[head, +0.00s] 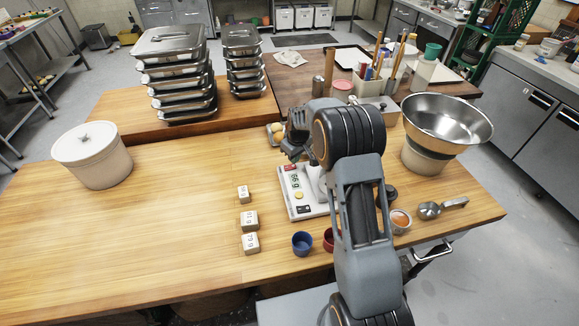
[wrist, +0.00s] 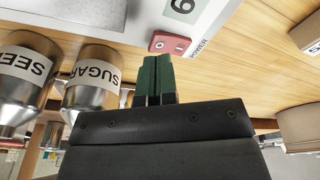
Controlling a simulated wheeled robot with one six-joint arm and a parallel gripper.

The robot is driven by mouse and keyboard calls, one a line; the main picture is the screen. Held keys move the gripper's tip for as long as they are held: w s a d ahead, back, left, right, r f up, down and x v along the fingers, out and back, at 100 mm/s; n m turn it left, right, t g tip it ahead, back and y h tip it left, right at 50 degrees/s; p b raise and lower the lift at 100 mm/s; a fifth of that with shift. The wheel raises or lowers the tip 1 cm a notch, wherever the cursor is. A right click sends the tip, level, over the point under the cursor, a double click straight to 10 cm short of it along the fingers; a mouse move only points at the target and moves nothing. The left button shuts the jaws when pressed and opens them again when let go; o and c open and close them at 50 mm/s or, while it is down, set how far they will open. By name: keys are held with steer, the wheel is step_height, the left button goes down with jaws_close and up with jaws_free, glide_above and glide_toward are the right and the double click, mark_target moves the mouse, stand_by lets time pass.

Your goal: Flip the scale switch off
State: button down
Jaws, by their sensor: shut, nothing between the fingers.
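Which side is pressed in, I cannot tell. My gripper (head: 291,156) is over the back part of the scale in the head view. In the wrist view its green fingers (wrist: 156,60) are together and empty, with their tips close to the switch in the picture. Contact cannot be made out. My arm hides the scale's right side.
Weight blocks (head: 250,220) stand left of the scale. A blue cup (head: 302,243) and a red cup (head: 329,240) sit in front of it. A large metal bowl (head: 447,118) stands at right, a white tub (head: 92,157) at left. The table's left part is clear.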

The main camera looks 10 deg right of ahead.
mark_target(294, 166)
steer(key=shift+f+b, duration=0.85)
steer(key=shift+f, duration=0.3)
stand_by(0.5)
steer(key=shift+r, duration=0.15)
steer(key=shift+r+p, duration=1.95)
steer(key=shift+r, duration=1.45)
